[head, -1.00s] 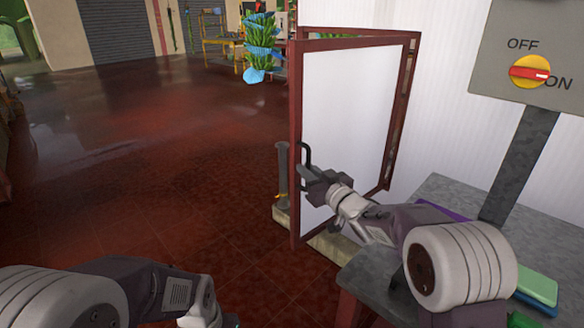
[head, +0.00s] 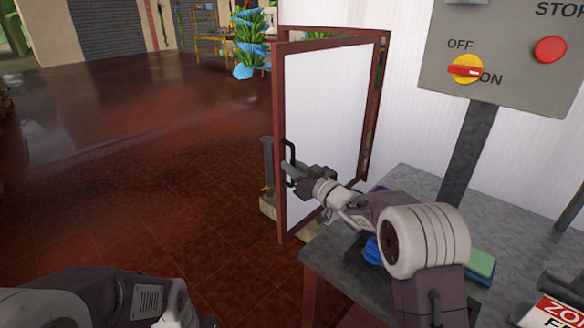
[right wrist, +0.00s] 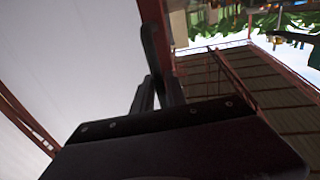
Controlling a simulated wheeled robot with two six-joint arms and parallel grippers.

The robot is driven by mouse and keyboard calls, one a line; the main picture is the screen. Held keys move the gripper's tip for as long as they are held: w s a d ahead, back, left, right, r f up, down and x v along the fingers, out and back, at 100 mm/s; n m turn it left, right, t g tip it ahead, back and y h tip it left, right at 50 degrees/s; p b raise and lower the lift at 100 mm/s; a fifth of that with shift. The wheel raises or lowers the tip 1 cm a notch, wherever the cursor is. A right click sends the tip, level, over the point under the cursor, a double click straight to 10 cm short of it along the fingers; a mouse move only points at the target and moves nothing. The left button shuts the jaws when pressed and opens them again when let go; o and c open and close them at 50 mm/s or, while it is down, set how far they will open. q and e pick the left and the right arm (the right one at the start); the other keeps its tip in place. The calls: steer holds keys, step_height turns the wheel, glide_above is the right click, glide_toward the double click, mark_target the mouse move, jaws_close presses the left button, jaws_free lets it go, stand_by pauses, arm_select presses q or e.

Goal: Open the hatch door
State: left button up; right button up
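The hatch door (head: 325,115) is a white panel in a dark red frame. It stands swung out from the white wall, its handle edge to the left. A black bar handle (head: 288,150) sits on that edge and also shows in the right wrist view (right wrist: 152,48). My right gripper (head: 294,177) is at the handle's lower part. In the right wrist view its fingers (right wrist: 158,95) are close together around the bar and look shut on it. My left arm shows at the lower left of the head view; its gripper is out of frame.
A grey table (head: 405,180) stands right of the door, below my right arm. A grey control box (head: 510,60) with a yellow-red knob and a red button stands above it. A short grey post (head: 267,160) is behind the door's handle edge. The red floor at left is clear.

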mark_target(294, 154)
steer(key=shift+r, duration=0.1)
step_height(294, 154, up, 4)
steer(key=shift+r+p, duration=0.1)
steer(key=shift+p, duration=0.95)
steer(key=s+d+r+p, duration=0.1)
steer(key=s+d+r, duration=0.5)
steer(key=d, duration=0.3)
steer(key=shift+s+d+r, duration=0.25)
steer(key=shift+s+r, duration=0.1)
steer(key=shift+s, duration=0.05)
steer(key=shift+r, duration=0.1)
